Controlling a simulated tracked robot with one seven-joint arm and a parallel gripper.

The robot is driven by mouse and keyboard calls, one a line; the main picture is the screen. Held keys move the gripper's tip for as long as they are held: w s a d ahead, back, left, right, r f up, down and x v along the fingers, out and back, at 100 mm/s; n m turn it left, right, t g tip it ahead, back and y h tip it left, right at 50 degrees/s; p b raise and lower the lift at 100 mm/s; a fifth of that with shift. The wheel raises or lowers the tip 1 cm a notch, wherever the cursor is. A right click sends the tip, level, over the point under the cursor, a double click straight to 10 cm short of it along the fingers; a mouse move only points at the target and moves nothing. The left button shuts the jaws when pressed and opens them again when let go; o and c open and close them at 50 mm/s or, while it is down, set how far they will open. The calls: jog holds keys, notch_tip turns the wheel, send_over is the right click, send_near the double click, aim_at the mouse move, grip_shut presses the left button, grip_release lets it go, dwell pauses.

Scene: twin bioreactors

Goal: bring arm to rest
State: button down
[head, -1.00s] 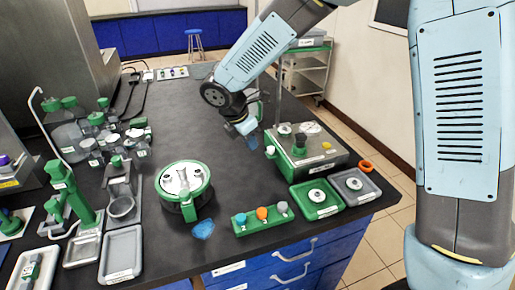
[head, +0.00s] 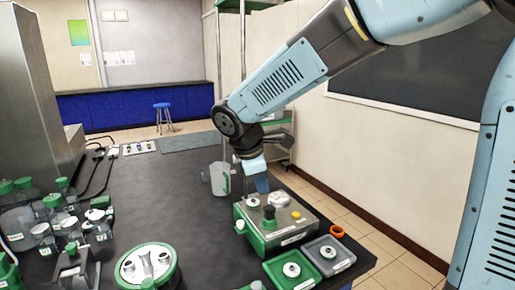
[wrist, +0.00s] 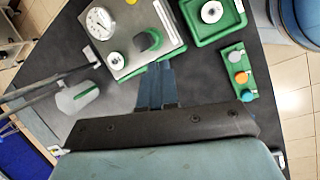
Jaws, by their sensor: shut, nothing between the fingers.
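My gripper (head: 262,183) hangs from my bent arm over the black bench, beside the back of the green-and-steel box (head: 262,238) in the head view. Its blue fingers are together with nothing between them. In the wrist view my gripper (wrist: 156,80) points toward the near edge of the same box (wrist: 140,40), whose top carries a round white dial and a dark green knob. I cannot tell exactly how high the fingertips are above the bench.
A clear jug (head: 218,178) stands left of my gripper. A round green-rimmed device (head: 147,266) and several bottles stand at left. The bench middle is clear.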

jog(key=s+d+r+m+t+y, duration=0.1)
jog(key=s+d+r+m, duration=0.2)
jog(key=s+d+m, duration=0.5)
jog(key=s+d+r+m+t+y, duration=0.1)
jog(key=s+d+r+m, duration=0.2)
jog(key=s+d+m, duration=0.5)
jog(key=d+m, duration=0.3)
jog(key=d, duration=0.4)
jog(key=shift+s+r+m+y, duration=0.2)
jog(key=shift+m+y, duration=0.1)
jog(key=shift+y, duration=0.1)
